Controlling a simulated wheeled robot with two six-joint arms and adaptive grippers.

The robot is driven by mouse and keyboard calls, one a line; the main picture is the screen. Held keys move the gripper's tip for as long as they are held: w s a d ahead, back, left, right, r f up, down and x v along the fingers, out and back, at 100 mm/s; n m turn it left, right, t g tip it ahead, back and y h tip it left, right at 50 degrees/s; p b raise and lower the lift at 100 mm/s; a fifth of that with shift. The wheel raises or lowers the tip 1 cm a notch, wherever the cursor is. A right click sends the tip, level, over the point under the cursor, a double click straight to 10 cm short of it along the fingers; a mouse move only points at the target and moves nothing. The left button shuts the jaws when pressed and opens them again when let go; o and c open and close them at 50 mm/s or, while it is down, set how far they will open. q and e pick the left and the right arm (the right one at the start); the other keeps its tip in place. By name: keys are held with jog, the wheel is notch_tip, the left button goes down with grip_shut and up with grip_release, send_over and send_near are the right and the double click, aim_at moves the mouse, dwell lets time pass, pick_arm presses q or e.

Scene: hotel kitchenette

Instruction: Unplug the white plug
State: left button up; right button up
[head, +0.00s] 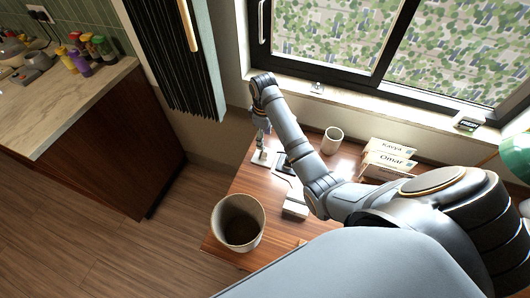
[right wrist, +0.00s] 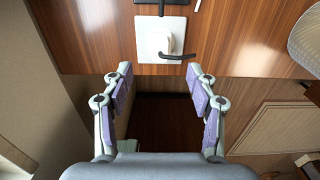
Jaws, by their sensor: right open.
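A white square socket plate (right wrist: 146,48) lies on the wooden desk close to its edge in the right wrist view. A white plug (right wrist: 176,40) sits on it, with a short black cord (right wrist: 182,57) at its lower side. The plate also shows small in the head view (head: 262,158), partly hidden by my wrist. My right gripper (right wrist: 159,70) is open and empty, its fingertips apart on either side of the plate's near edge in the picture, not touching the plug. In the head view the right gripper (head: 262,140) is above the plate. My left gripper is not in view.
A large pale bin (head: 217,231) stands at the desk's front left corner. A white box (head: 295,210), a cup (head: 333,141) and name cards (head: 388,163) are on the desk (head: 233,188). A window is behind. A counter (head: 70,105) with bottles is at left.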

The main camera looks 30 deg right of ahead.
aim_at(264, 151)
jog(key=shift+f+b, duration=0.3)
jog(key=shift+f, duration=0.1)
notch_tip(264, 151, down, 4)
jog(key=b, duration=0.6)
jog(key=shift+f, duration=2)
jog(key=shift+p, duration=0.35)
jog(key=shift+r, duration=0.1)
jog(key=shift+p, duration=0.5)
jog(key=shift+p, duration=0.6)
